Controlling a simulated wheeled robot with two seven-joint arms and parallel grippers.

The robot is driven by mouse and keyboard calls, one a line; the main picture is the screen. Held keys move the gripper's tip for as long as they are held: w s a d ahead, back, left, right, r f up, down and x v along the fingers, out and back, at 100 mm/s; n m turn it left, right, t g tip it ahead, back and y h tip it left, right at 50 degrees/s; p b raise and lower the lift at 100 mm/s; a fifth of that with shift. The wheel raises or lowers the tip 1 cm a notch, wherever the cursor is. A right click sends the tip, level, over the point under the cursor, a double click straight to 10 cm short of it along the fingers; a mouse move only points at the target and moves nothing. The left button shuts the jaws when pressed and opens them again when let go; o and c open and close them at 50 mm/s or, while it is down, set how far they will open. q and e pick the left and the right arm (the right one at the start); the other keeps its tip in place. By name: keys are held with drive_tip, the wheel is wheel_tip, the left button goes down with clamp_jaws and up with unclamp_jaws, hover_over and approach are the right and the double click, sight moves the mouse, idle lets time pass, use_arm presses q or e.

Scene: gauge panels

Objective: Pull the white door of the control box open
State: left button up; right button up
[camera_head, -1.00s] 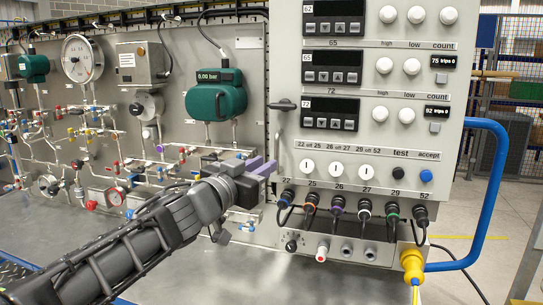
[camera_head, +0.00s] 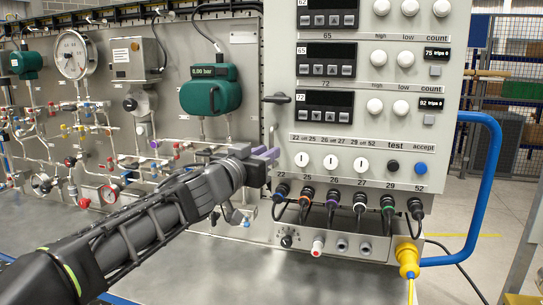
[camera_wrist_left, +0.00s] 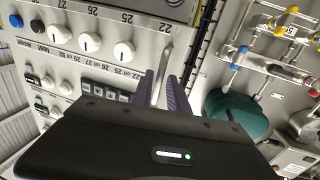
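The white front of the control box (camera_head: 442,18), with displays, knobs and cables, stands right of centre in the head view and looks closed. A dark lever (camera_head: 277,98) sits at its left edge. My left gripper (camera_head: 267,153), with purple fingers, is at the box's lower left edge, below that lever. In the left wrist view the box shows upside down. There a slim silver bar (camera_wrist_left: 163,70) lies between the fingers of my left gripper (camera_wrist_left: 160,76). The fingers look apart; firm contact with the bar cannot be made out. My right gripper is not in view.
A panel with pipes, valves, a round gauge (camera_head: 72,54) and a green meter (camera_head: 211,91) stands left of the box. A blue tube frame (camera_head: 494,165) and yellow plug (camera_head: 407,256) are at the right. Cables (camera_head: 331,215) hang under the box. The grey bench is clear in front.

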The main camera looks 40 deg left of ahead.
use_arm(q)
drive_tip(key=shift+w+a, duration=0.2)
drive_tip(key=shift+w, duration=1.25)
drive_tip(key=shift+c, duration=0.6)
clamp_jaws()
